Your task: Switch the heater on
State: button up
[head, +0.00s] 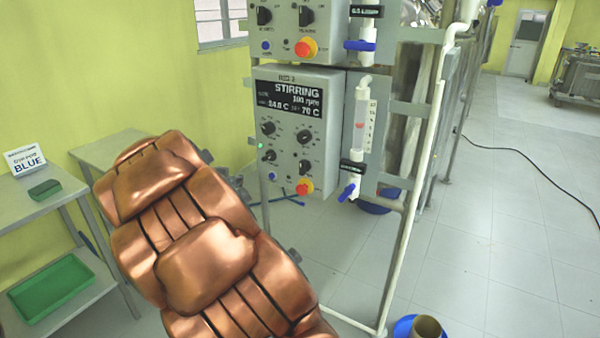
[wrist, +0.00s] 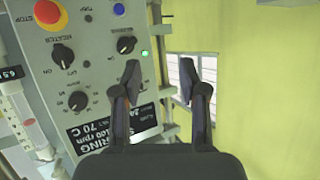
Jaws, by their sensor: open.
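The reactor's control box (head: 285,150) is grey, with a black display (head: 288,97) reading STIRRING, 100 rpm and a 70 C set value. The heater knob (head: 305,166) is black, at the box's lower right, above the red stop button (head: 304,187). In the upside-down wrist view the heater knob (wrist: 62,53) is at upper left; its pointer is too small to read surely. My gripper (wrist: 168,80) is open and empty, its left finger over the box's edge and its right finger over the wall and window. It is apart from the heater knob.
A stirring knob (wrist: 125,44) and a lit green lamp (wrist: 145,53) are near my fingers. A flow tube (head: 362,125) with a blue valve stands right of the box. A second box (head: 290,35) sits above. Floor at right is clear apart from a cable (head: 530,153).

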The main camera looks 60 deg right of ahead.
jog(key=s+d+f+m+g+h+b, duration=0.1)
jog(key=s+d+m+g+h, duration=0.25)
jog(key=d, duration=0.45)
jog(key=m+g+h+b, duration=0.2)
jog(key=g+h, duration=0.1)
send_near(301, 162)
jog(key=d, duration=0.2)
jog(key=shift+n, duration=0.25)
jog(key=shift+w+d+p, duration=0.2)
jog(key=shift+d+p, duration=0.25)
jog(key=shift+d, duration=3.4)
grip_shut()
